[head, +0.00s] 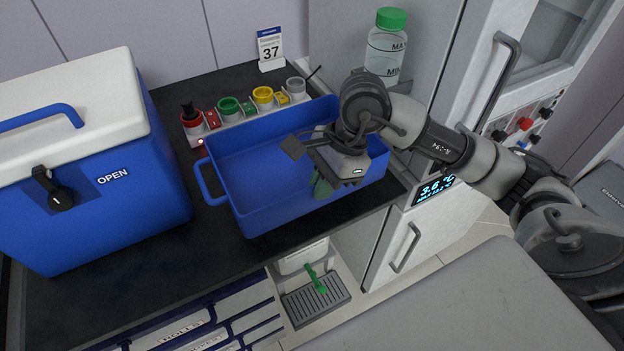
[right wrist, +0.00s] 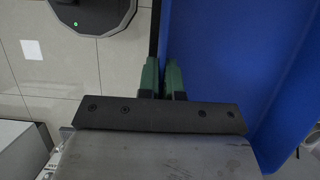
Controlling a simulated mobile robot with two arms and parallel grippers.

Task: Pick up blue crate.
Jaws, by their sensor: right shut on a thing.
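The blue crate (head: 262,160) is an open, empty-looking box on the dark counter in the head view. A loop handle (head: 207,182) sticks out from its left side. My right gripper (head: 322,186) reaches in from the right over the crate and is shut on its near rim, with green fingertips. In the right wrist view the green fingers (right wrist: 163,80) pinch a thin edge, and the crate's blue wall (right wrist: 215,50) fills the right side. I cannot tell whether the crate is clear of the counter. My left gripper is not in view.
A blue cool box (head: 100,215) with a white lid stands left of the crate. Coloured cups in a holder (head: 245,120) stand close behind it. A green-capped bottle (head: 385,55) is at the back right. Dark counter (head: 150,265) is bare in front. A grey surface (head: 460,305) lies nearer.

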